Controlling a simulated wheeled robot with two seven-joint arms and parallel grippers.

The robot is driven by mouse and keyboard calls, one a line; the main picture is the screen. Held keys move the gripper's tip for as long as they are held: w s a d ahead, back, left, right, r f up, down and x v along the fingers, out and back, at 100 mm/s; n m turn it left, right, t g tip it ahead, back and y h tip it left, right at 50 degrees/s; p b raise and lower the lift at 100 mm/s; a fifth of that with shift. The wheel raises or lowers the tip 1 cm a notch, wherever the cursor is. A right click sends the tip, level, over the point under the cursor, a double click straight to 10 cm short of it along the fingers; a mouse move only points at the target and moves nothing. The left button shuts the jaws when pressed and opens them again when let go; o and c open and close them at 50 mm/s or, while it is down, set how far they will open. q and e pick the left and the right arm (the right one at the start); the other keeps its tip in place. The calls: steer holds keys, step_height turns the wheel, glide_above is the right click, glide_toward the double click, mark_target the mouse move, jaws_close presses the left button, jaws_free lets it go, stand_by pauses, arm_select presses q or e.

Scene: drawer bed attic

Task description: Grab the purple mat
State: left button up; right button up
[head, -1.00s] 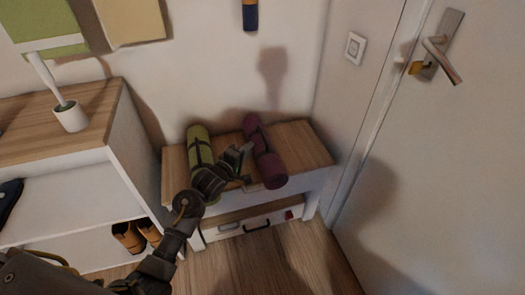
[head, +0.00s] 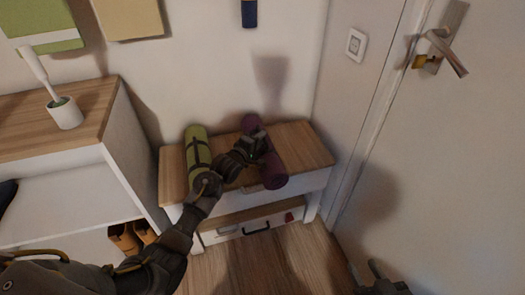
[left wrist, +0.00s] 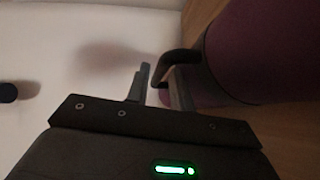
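The purple mat (head: 273,173) is rolled up and lies on the right half of the small wooden bench, with its near end over the front edge. My left gripper (head: 257,144) is at the mat's left side near its far half. In the left wrist view the mat (left wrist: 245,40) fills the upper right, and its dark strap loop reaches to my left gripper's fingers (left wrist: 157,82). The fingers are apart by a narrow gap, with the loop at the gap; contact is unclear. My right gripper (head: 380,280) shows only partly at the bottom right edge.
A rolled green mat (head: 198,155) lies on the bench (head: 305,145) left of the purple one, close to my left arm. A shelf unit (head: 85,130) stands left, with shoes (head: 125,240) below. A white door (head: 445,150) is at right. The floor in front is partly clear.

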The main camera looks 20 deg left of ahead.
arm_select(q)
steer(key=shift+c, duration=0.2)
jaws_close()
stand_by(1.3)
